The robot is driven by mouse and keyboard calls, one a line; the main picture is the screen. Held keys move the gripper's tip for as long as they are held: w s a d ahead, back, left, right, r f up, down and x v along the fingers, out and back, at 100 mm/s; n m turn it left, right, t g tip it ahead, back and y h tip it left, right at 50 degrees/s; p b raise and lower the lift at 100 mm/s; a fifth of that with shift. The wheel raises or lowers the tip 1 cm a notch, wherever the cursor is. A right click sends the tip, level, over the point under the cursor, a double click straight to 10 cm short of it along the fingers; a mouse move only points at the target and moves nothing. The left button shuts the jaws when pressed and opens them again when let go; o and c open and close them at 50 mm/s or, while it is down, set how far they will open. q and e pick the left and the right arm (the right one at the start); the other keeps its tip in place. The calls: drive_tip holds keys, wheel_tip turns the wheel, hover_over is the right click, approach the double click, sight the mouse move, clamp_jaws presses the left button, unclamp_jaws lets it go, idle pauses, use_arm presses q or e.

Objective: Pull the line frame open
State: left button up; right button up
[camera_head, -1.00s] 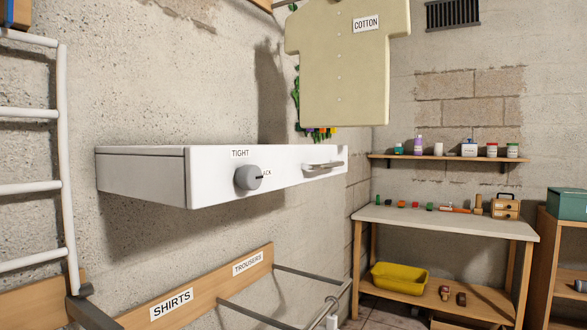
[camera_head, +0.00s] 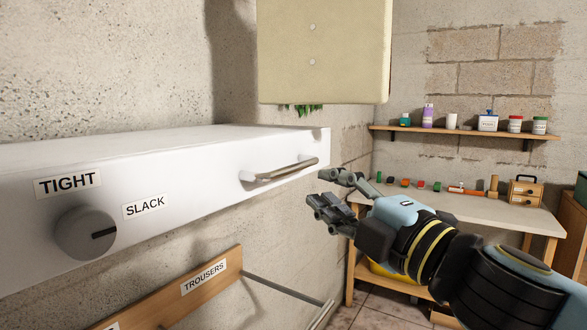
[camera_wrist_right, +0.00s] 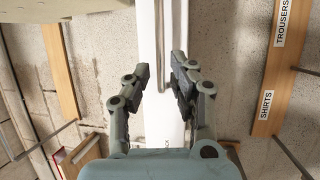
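The line frame is a long white box (camera_head: 190,180) on the wall at the left of the head view. A metal bar handle (camera_head: 287,171) sits near the right end of its front. A grey round knob (camera_head: 85,233) is at its left, its dark mark pointing toward the SLACK label (camera_head: 145,206). My right gripper (camera_head: 329,190) is open and empty, just right of the handle and apart from it. In the right wrist view the handle (camera_wrist_right: 162,45) lies ahead, between the lines of the two open fingers (camera_wrist_right: 160,82). My left gripper is not in view.
A wooden rail labelled TROUSERS (camera_head: 165,295) with metal rods runs below. A workbench (camera_head: 500,209) with small items stands behind my right arm, under a shelf (camera_head: 465,131) of bottles.

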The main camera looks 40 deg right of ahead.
sight(295, 170)
drive_tip(key=w+p, duration=0.1)
drive_tip(key=w, duration=0.2)
drive_tip(key=w+r+p, duration=0.1)
drive_tip(key=w+p, duration=0.3)
drive_tip(key=w, duration=0.1)
drive_tip(key=shift+w+r, duration=0.35)
drive_tip(key=shift+r, duration=0.05)
drive_tip(key=shift+w+f+p, duration=0.1)
drive_tip(key=shift+w+p, duration=0.15)
drive_tip(key=shift+p, duration=0.1)
clamp_jaws()
